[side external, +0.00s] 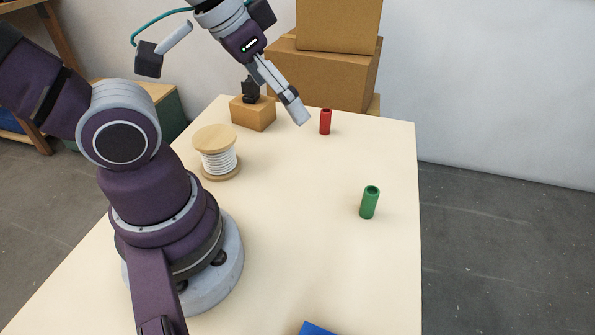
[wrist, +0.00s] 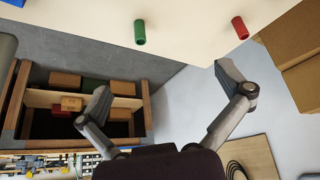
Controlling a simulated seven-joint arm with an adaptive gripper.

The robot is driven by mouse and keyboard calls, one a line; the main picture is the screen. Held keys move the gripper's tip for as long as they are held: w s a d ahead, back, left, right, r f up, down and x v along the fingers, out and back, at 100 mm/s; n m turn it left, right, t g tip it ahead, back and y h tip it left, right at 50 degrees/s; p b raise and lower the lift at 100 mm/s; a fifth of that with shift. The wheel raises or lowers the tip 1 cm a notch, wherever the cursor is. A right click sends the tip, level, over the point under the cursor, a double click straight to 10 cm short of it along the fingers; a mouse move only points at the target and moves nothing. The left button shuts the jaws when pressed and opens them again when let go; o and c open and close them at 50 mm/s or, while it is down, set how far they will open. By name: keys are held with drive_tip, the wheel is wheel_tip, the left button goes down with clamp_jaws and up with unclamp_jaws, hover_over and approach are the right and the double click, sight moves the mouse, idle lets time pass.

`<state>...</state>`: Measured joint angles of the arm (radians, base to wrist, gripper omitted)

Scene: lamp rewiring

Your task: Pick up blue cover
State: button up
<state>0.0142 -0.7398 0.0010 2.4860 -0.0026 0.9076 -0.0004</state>
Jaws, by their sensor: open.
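No blue tube like the red and green ones shows. A blue object (side external: 317,328) is cut off by the bottom edge of the side view, and a blue patch (wrist: 14,2) shows at the top left corner of the wrist view. I cannot tell whether either is the blue cover. My gripper (side external: 294,106) is in the air over the far part of the table, near the red tube (side external: 325,122). In the wrist view my gripper (wrist: 164,90) has its fingers spread wide with nothing between them.
A green tube (side external: 369,202) stands upright on the table (side external: 300,230). A spool of white cord (side external: 218,155) stands at the left. A small wooden block with a black part (side external: 253,113) and cardboard boxes (side external: 322,78) are at the back. The table's middle is clear.

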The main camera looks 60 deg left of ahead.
drive_tip(key=shift+a+f, duration=0.1)
drive_tip(key=c, duration=0.4)
drive_tip(key=m+g, duration=0.5)
drive_tip(key=m, duration=0.5)
hover_over(308, 328)
drive_tip(key=w+d, duration=0.2)
wheel_tip(308, 328, down, 9)
drive_tip(key=f, duration=0.1)
drive_tip(key=s+d+f, duration=0.1)
drive_tip(key=shift+s+f+m+g, duration=0.1)
drive_tip(key=shift+f+m+g, duration=0.2)
drive_tip(key=f, duration=0.9)
drive_tip(key=shift+d, duration=0.25)
